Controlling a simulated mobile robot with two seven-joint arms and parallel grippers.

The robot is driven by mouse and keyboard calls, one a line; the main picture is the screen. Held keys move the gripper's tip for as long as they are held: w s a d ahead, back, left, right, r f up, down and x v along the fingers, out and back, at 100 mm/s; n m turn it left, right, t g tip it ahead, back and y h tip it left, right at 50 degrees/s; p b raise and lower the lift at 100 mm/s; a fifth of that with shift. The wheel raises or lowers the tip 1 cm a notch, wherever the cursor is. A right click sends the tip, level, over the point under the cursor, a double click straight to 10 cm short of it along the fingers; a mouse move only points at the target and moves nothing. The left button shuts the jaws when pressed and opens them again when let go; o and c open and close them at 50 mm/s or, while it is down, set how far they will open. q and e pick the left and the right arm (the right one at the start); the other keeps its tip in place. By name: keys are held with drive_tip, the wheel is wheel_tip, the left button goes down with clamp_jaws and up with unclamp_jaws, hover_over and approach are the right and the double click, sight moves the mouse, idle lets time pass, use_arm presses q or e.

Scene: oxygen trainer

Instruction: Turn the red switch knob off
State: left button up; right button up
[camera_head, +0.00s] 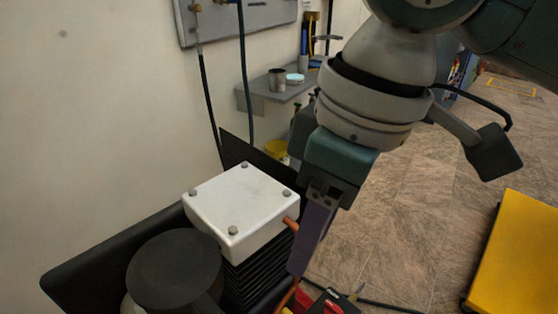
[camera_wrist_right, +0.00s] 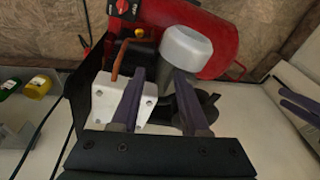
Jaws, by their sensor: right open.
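The red switch knob (camera_wrist_right: 123,7) shows at the top edge of the right wrist view, on a dark switch box beside the red tank (camera_wrist_right: 215,65). In the head view only a small red and black part (camera_head: 331,304) shows at the bottom edge, and the knob cannot be told apart there. My right gripper (camera_head: 300,262) points down beside the white compressor head (camera_head: 243,204). Its two purple fingers (camera_wrist_right: 160,75) are apart and empty in the wrist view, short of the knob. Purple fingers like my left gripper's (camera_wrist_right: 298,104) show at the right edge of that view.
A black cylinder (camera_head: 174,268) is at lower left. A yellow platform (camera_head: 517,255) stands at right, with open floor (camera_head: 400,220) between.

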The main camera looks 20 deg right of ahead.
sight(334, 307)
drive_tip(key=w+d+f+m+b, duration=0.1)
drive_tip(key=d+f+b, duration=0.2)
drive_tip(key=f+b, duration=0.5)
drive_tip(key=w+d+f+m+h+b, duration=0.1)
drive_tip(key=d+f+b, duration=0.2)
drive_tip(key=f+b, duration=0.5)
drive_tip(key=w+d+f+g+b, duration=0.1)
drive_tip(key=d+f+b, duration=0.1)
drive_tip(key=f+b, duration=0.7)
drive_tip(key=shift+w+d+f+m+h, duration=0.15)
drive_tip(key=shift+d+f+m+h, duration=0.05)
drive_tip(key=shift+f, duration=0.35)
drive_tip(key=shift+w+d+f+m+h, duration=0.1)
drive_tip(key=shift+d+f+m+h, duration=0.1)
drive_tip(key=shift+f, duration=0.35)
clamp_jaws()
